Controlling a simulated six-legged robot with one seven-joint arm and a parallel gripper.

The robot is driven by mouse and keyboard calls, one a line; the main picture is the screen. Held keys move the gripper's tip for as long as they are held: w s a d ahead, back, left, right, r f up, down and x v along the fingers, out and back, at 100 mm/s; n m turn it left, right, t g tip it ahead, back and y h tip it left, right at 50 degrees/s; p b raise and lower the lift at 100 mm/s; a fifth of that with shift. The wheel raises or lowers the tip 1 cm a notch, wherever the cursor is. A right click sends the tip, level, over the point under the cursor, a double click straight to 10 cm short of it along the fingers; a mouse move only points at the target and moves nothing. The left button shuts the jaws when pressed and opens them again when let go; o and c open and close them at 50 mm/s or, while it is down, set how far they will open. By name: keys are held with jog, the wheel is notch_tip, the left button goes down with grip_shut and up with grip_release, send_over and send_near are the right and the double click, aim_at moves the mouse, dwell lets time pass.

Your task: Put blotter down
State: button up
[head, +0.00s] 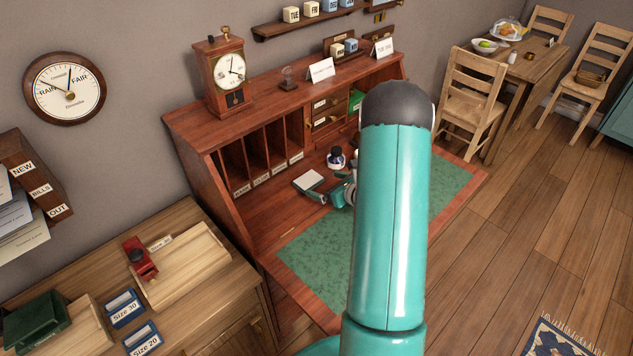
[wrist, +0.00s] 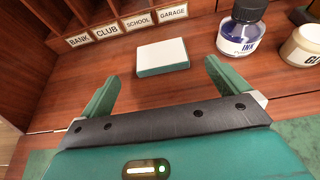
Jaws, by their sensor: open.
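A small flat block with a white top and green sides (head: 308,180), which may be the blotter, lies on the wooden desk floor in front of the labelled pigeonholes. In the wrist view the block (wrist: 162,57) sits just beyond my gripper (wrist: 160,82), roughly centred between the two green fingers and touching neither. My gripper is open with nothing between its fingers. In the head view my gripper (head: 338,193) is beside the block on its right, partly hidden by my arm.
Pigeonholes (head: 265,160) rise behind. The green writing surface (head: 318,262) in front is largely clear. A red object (head: 140,258) rests on the left cabinet.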

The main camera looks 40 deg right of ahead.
jog(key=v, duration=0.3)
jog(key=shift+s+r, duration=0.15)
jog(key=shift+s, duration=0.2)
jog(key=shift+s+a+r, duration=0.1)
jog(key=shift+a+r, duration=0.05)
jog(key=shift+r, duration=0.05)
jog(key=s+a+r+n+g+y, duration=0.1)
jog(key=a+r+n+g+y, duration=0.2)
jog(key=a+r+n, duration=0.7)
jog(key=s+a+r+n+g+y, duration=0.25)
jog(key=a+r+n, duration=0.4)
jog(key=a, duration=0.75)
jog(key=s+a+r+n+g+h, duration=0.1)
jog(key=s+a+r+n+h, duration=0.2)
jog(key=s+r+n, duration=0.2)
jog(key=s+a+r+n+g+h, duration=0.1)
jog(key=s+a+r+n+h, duration=0.2)
jog(key=s+n, duration=0.9)
notch_tip(320, 180, up, 3)
jog(key=shift+a+f+n+h, duration=0.1)
jog(key=shift+a+n+h, duration=0.35)
jog(key=shift+h, duration=0.2)
jog(key=shift+d, duration=0.2)
